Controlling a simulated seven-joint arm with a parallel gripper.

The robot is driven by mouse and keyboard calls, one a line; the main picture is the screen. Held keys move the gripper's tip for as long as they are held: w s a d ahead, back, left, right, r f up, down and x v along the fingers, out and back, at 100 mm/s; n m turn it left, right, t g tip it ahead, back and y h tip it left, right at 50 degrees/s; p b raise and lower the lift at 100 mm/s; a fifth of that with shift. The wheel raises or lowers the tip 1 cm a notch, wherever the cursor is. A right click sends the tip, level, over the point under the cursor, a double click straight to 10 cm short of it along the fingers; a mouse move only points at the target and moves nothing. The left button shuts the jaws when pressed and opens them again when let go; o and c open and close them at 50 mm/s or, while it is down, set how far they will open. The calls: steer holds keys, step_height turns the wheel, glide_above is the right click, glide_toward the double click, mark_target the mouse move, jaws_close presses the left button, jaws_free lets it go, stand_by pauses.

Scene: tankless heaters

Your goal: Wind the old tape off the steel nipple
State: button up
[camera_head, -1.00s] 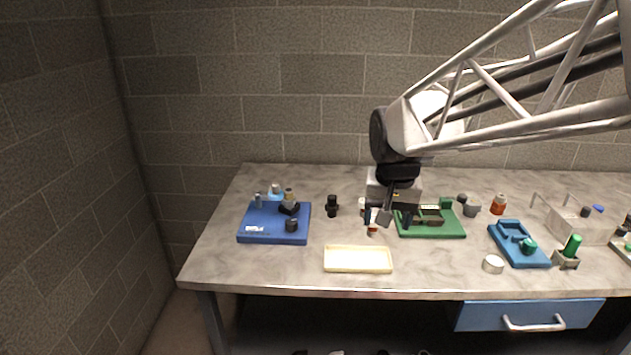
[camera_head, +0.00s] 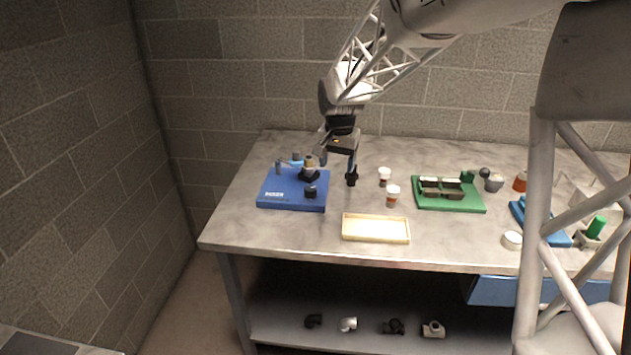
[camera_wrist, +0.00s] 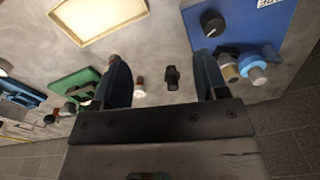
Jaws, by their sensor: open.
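My gripper (camera_head: 338,161) is open and empty above the table, just right of the blue base (camera_head: 293,206). Its two fingers also show apart in the wrist view (camera_wrist: 162,80). A short tan-grey upright piece (camera_head: 309,164) stands in a black holder on the blue base. It may be the steel nipple, and it also shows just right of the right finger in the wrist view (camera_wrist: 230,73). I cannot make out tape on it. A black fitting (camera_head: 351,179) stands on the table below the gripper. In the wrist view it appears between the fingers (camera_wrist: 172,78).
A light blue fitting (camera_head: 295,160) and a black knob (camera_head: 310,191) are on the blue base. Two white-topped bottles (camera_head: 392,197), a cream tray (camera_head: 376,229) and a green fixture (camera_head: 448,194) are to the right. Bare tabletop lies in front of the blue base.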

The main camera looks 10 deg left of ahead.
glide_above(310, 188)
steer(key=shift+m, duration=0.3)
step_height(310, 188, down, 7)
steer(key=shift+r, duration=0.15)
steer(key=shift+f, duration=3.9)
steer(key=c, duration=0.9)
